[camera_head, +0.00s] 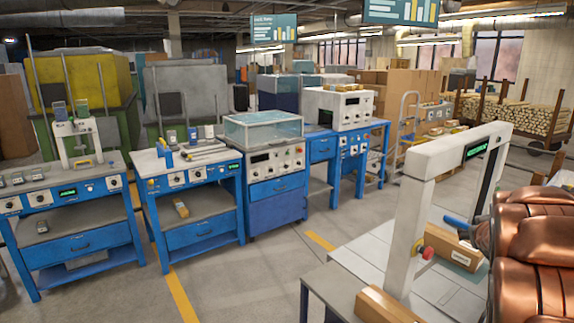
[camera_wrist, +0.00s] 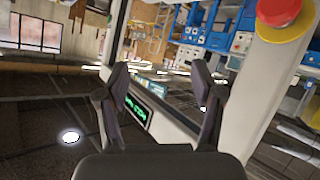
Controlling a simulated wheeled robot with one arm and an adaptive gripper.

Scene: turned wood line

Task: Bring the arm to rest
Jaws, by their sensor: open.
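My gripper (camera_wrist: 160,82) shows in the wrist view with its two dark fingers spread apart and nothing between them. Behind the fingers in that view are a pale frame with a green-lit display (camera_wrist: 137,110) and a red button on a yellow base (camera_wrist: 279,10). The wrist view is turned well over to one side. In the head view my copper-coloured arm fills the right edge, beside the white gantry frame. The gripper's fingers cannot be made out clearly there.
The white gantry frame (camera_head: 408,225) stands on a bench close to my arm. Cardboard boxes (camera_head: 388,306) lie on that bench, and a blue cylinder (camera_head: 457,222) shows near the arm. Blue workbenches (camera_head: 194,240) line the left and middle. Grey floor (camera_head: 255,285) between them is clear.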

